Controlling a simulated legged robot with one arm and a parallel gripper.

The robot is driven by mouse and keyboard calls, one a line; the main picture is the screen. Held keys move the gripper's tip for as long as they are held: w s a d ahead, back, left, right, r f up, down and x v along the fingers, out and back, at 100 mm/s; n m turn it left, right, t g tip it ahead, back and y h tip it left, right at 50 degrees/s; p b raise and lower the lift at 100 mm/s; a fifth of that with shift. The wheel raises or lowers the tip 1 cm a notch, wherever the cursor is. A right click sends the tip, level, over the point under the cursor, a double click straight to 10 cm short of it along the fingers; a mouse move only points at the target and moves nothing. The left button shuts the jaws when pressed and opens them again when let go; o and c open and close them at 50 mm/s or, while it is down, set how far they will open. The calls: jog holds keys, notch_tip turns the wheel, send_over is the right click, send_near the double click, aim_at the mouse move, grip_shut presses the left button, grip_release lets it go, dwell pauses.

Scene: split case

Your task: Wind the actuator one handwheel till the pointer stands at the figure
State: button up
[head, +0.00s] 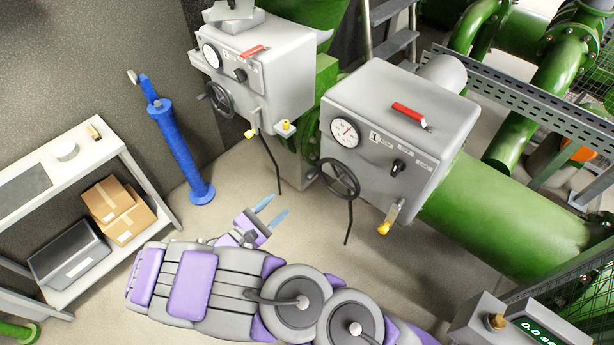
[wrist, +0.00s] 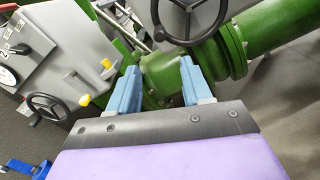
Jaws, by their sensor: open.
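The actuator marked 1 (head: 385,135) is a grey box on a green pipe, right of centre in the head view. Its round dial (head: 344,133) has a red pointer; the figure it stands at is too small to read. Its black handwheel (head: 340,179) sits below the dial. A black handwheel also shows at the top of the wrist view (wrist: 190,18), beyond my fingertips. My gripper (head: 271,212) is open, with light blue fingers, below and left of that handwheel and apart from it. Both fingers show in the wrist view (wrist: 158,80), with nothing between them.
A second actuator marked 2 (head: 262,82) with its own handwheel (head: 221,99) stands at the left. A blue post (head: 181,152) and a shelf with boxes (head: 122,208) are farther left. A digital display box (head: 500,320) is at lower right. Floor below the actuators is open.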

aim_at(307, 179)
jog(key=b+x, duration=0.1)
jog(key=x, duration=1.3)
jog(key=shift+w+d+b, duration=0.1)
jog(key=shift+w+b, duration=0.05)
jog(key=shift+b, duration=0.25)
grip_shut()
